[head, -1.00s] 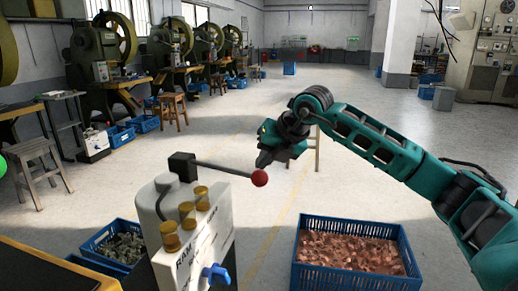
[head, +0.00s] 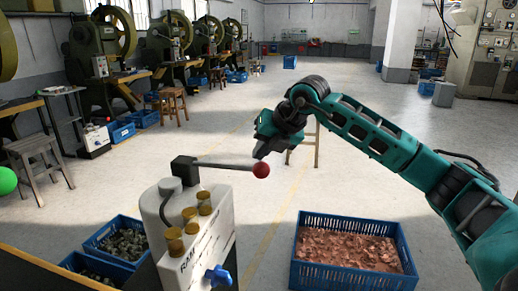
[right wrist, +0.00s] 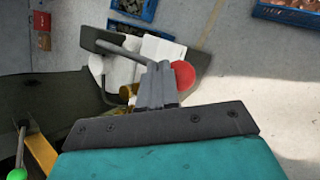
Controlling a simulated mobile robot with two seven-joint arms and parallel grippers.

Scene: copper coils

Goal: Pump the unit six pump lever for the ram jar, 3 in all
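The pump unit (head: 205,235) is a pale box with a lettered front, brass caps and a blue knob, in the lower left middle of the head view. Its grey lever (head: 225,166) points right, roughly level, and ends in a red ball (head: 261,170). My right gripper (head: 262,152) is just above the ball in the head view. In the right wrist view its fingers (right wrist: 157,85) lie close together, with nothing between them, and the red ball (right wrist: 183,75) shows beside and beyond their tips. I cannot tell whether they touch. My left gripper is out of view.
A blue crate of copper pieces (head: 295,272) stands on the floor right of the unit. Blue crates of dark metal parts (head: 90,246) stand left of it. A green ball (head: 6,182) shows at the left edge. Presses and stools line the left wall; the middle floor is open.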

